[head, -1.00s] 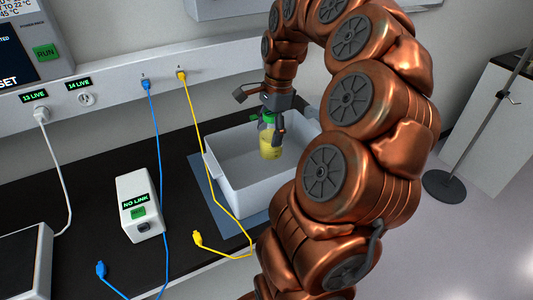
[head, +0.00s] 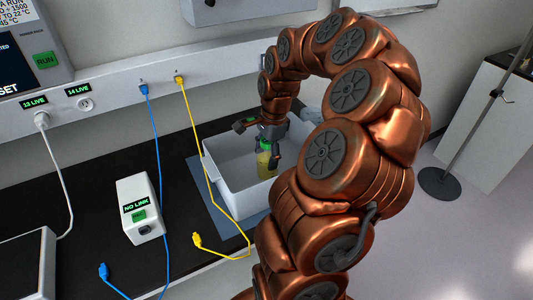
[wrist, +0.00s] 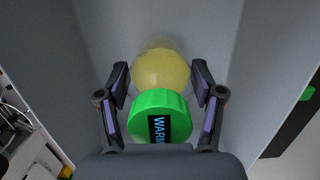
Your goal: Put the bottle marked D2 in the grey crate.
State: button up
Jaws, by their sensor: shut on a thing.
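A bottle (head: 263,162) with a green cap and yellow contents is inside the grey crate (head: 243,203). The wrist view shows the cap (wrist: 160,118) with a dark label reading "WARM"; no D2 mark is legible. My gripper (wrist: 160,84) is shut on the bottle, one finger on each side. In the head view, my gripper (head: 266,147) reaches down into the crate from above, and the bottle is near upright. Whether the bottle's base touches the crate floor cannot be told. My arm hides the crate's right part.
The crate stands on a blue mat (head: 197,164) on the black bench. Left of it are a yellow cable (head: 207,180), a blue cable (head: 160,190) and a white "NO LINK" box (head: 140,208). A stand (head: 438,183) is on the floor at right.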

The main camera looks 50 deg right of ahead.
jog(key=shift+f, duration=0.2)
jog(key=o, duration=1.7)
jog(key=shift+c, duration=0.2)
jog(key=shift+r, duration=0.3)
jog(key=r+b, duration=0.1)
jog(key=r, duration=0.2)
jog(key=d+r+b, duration=0.1)
jog(key=r, duration=0.3)
jog(key=r+b, duration=0.1)
jog(key=r, duration=0.2)
jog(key=shift+s+d+r+b, duration=0.2)
jog(key=shift+d+r+b, duration=0.1)
jog(key=shift+r+b, duration=0.1)
jog(key=shift+s+r, duration=0.1)
jog(key=shift+r, duration=0.35)
